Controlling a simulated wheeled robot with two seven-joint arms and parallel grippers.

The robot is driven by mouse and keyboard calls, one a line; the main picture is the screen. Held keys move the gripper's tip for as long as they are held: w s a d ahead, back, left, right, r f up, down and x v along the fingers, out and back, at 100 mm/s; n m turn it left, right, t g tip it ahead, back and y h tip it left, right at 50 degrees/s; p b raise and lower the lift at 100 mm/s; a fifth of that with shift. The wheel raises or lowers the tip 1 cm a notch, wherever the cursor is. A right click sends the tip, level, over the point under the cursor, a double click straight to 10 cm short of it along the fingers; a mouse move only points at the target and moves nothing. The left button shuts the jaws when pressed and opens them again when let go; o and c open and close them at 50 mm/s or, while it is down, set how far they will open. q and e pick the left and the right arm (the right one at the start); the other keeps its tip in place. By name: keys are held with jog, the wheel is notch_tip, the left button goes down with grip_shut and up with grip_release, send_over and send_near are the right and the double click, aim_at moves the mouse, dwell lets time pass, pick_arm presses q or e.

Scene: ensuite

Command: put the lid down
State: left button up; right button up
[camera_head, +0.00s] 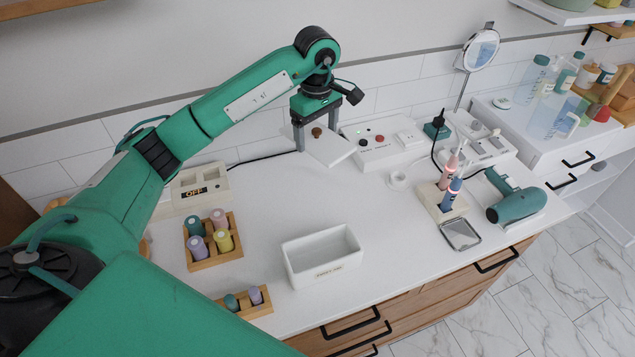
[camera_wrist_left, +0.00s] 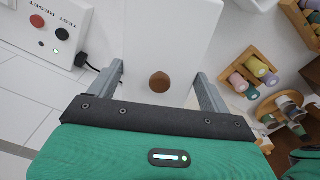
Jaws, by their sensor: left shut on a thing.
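The lid (camera_head: 335,150) is a flat white plate with a small brown knob (camera_head: 317,132). My left gripper (camera_head: 316,138) is shut on it near the back wall, with one finger on each side of the knob. In the left wrist view the lid (camera_wrist_left: 165,35) lies between the two grey fingers, the knob close to the palm. I cannot tell whether the lid touches the counter. An open white box (camera_head: 322,258) with a label on its front stands on the counter, nearer and apart from the lid. My right gripper is not in view.
The white counter (camera_head: 290,205) is clear between box and lid. A white button panel (camera_head: 380,148) stands right of the lid. Wooden racks of coloured bottles (camera_head: 212,245) stand left. An "OFF" box (camera_head: 197,185), toothbrush stand (camera_head: 440,203) and teal hair dryer (camera_head: 518,205) are around.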

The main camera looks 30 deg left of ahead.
pick_arm(q)
notch_tip(320, 180, down, 6)
jog(key=p, duration=0.4)
send_over(317, 198)
notch_tip(317, 198, down, 8)
jog(key=shift+f, duration=0.75)
notch_tip(317, 198, down, 3)
jog(key=shift+f+p, duration=0.2)
jog(key=shift+p, duration=0.4)
jog(key=shift+f, duration=0.35)
jog(key=o, duration=0.9)
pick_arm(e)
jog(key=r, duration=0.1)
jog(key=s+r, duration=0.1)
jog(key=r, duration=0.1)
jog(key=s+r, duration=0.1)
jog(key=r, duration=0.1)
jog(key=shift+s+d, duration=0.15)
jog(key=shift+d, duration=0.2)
